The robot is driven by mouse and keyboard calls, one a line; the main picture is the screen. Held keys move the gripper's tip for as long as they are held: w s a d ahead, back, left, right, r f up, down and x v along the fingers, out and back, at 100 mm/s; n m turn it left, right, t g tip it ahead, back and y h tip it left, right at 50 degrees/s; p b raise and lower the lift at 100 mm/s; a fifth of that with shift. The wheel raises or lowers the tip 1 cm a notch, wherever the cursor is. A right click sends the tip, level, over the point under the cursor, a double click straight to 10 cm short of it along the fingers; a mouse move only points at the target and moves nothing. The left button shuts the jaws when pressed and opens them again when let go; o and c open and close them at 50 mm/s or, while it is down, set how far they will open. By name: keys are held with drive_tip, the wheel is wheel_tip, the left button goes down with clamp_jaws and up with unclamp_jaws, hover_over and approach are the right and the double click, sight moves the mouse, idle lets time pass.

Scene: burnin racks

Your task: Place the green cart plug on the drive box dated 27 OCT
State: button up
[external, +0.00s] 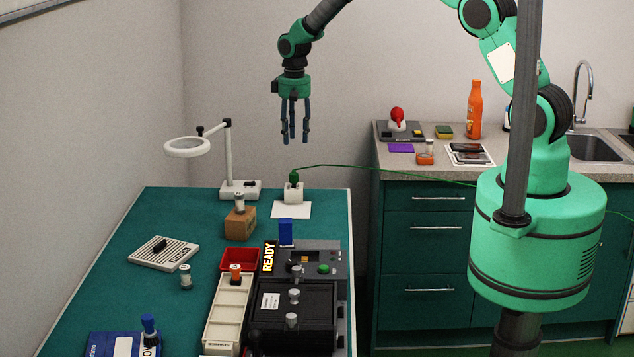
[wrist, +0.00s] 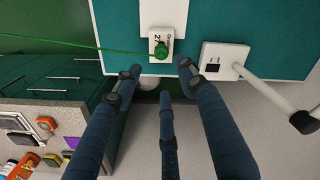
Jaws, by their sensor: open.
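A green plug (external: 294,176) with a thin green cable stands upright on a small white block (external: 293,193) near the back right of the green table. In the wrist view the green plug (wrist: 162,48) sits on the white block (wrist: 153,34), whose print seems to include "27"; the rest is unclear. My gripper (external: 295,138) is open and empty, fingers down, above and apart from the plug. The wrist view shows my gripper's spread fingers (wrist: 158,78) near the plug, touching nothing. A black box (external: 300,325) with a white label stands front right; its date is unreadable.
The green cable (external: 400,169) runs right toward my base. A magnifier lamp (external: 240,188) stands left of the block.

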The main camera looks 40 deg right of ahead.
drive_tip(key=s+d+r+t, duration=0.1)
drive_tip(key=s+d+r, duration=0.1)
drive_tip(key=s+r, duration=1.05)
drive_tip(key=s+d+r+t, duration=0.2)
drive_tip(key=s+r, duration=0.5)
drive_tip(key=r, duration=1.1)
drive_tip(key=s+d+r+t, duration=0.1)
drive_tip(key=s+r, duration=0.2)
drive_tip(key=s, duration=1.2)
drive_tip(key=s+d+r+t, duration=0.1)
drive_tip(key=s+d+r, duration=0.1)
drive_tip(key=s, duration=1.4)
drive_tip(key=shift+r+t, duration=0.3)
drive_tip(key=shift+r, duration=0.3)
wheel_tip(320, 180, down, 15)
drive_tip(key=b, duration=1.5)
